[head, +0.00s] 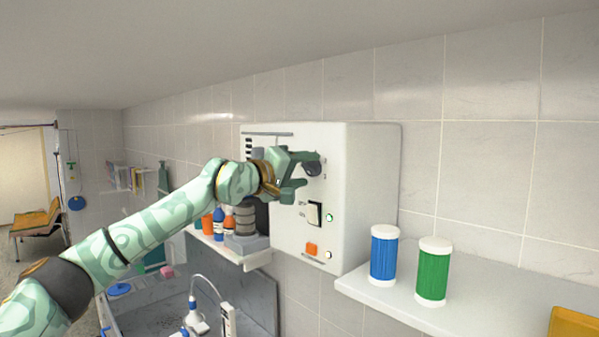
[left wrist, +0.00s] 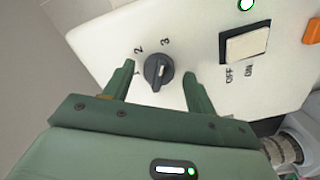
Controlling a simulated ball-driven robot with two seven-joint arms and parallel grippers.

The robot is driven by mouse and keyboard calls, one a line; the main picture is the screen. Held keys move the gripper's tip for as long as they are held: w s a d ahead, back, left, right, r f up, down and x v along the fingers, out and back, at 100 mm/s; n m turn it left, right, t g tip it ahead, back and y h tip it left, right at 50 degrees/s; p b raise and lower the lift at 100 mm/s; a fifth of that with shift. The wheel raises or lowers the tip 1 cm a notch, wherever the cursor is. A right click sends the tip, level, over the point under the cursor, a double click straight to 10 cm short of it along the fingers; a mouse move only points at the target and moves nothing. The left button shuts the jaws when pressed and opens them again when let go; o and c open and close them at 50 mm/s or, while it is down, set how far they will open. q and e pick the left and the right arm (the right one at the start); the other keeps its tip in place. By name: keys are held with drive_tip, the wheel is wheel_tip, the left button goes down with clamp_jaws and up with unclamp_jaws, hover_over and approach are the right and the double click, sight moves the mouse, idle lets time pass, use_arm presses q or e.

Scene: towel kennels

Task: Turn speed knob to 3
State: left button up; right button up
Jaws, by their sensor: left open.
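The speed knob (left wrist: 158,72) is a dark round dial with a raised grip bar and a white mark, on the white front of a wall box. The numbers 1, 2 and 3 are printed around it. My left gripper (left wrist: 160,69) is open, with one green finger on each side of the knob and gaps showing between. In the head view the knob (head: 314,168) is partly hidden by my left gripper (head: 308,170). My right gripper is not in view.
The white box (head: 365,200) also bears an OFF/ON rocker switch (left wrist: 245,43), a green light (head: 329,217) and an orange button (head: 311,249). A blue canister (head: 384,255) and a green canister (head: 433,272) stand on a shelf to the right. Bottles (head: 219,222) stand on a lower shelf at left.

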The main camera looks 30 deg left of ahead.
use_arm(q)
drive_tip(key=b+v, duration=0.7)
drive_tip(key=v, duration=0.9)
drive_tip(key=shift+s+a, duration=0.1)
drive_tip(key=shift+s, duration=0.05)
